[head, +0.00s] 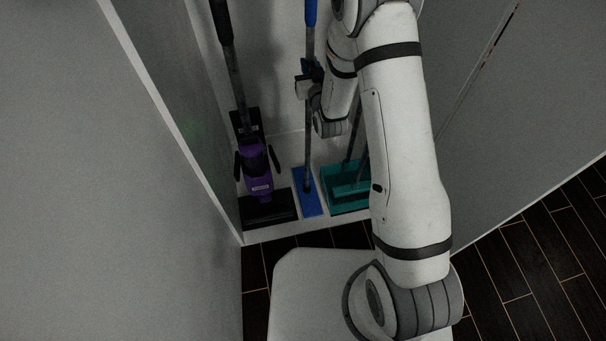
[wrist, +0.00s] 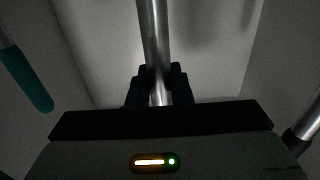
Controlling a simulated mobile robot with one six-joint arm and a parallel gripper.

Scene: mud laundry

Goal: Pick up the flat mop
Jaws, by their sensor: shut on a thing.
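The flat mop (head: 308,193) has a blue flat head on the cupboard floor and a grey pole with a blue upper part, standing nearly upright. My gripper (head: 310,83) is shut on the pole, partway up. In the wrist view the silver pole of the flat mop (wrist: 153,45) runs down between the two dark fingers of my gripper (wrist: 157,85). The arm hides part of the area to the right of the pole in the head view.
A purple and black vacuum cleaner (head: 259,178) stands to the left of the mop. A teal dustpan (head: 345,200) sits close on the right, partly behind my arm. Grey cupboard walls rise on both sides. Dark tiled floor (head: 505,262) lies in front.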

